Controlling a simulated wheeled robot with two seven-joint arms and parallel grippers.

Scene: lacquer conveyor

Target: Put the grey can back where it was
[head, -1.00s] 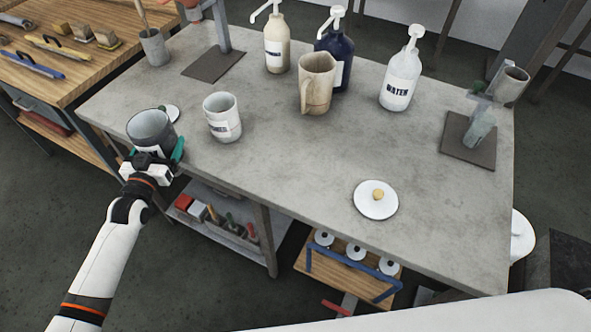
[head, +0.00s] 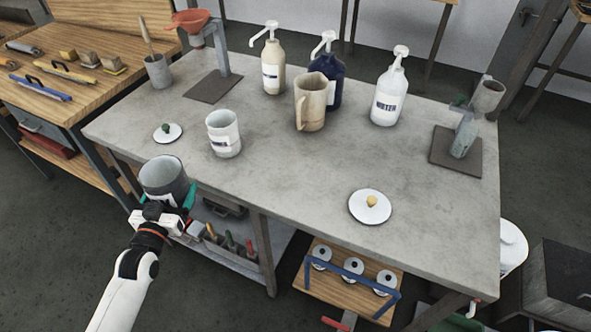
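The grey can (head: 163,176) is in my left gripper (head: 166,203), near the table's front left edge in the head view. The can is dark grey, open at the top and roughly upright, with a white label partly hidden by the gripper. The teal fingers close around its lower part. The can appears to be in front of the table edge rather than over the top. My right gripper is not in view.
A shelf with tools (head: 235,238) lies below. The table's middle front is clear.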

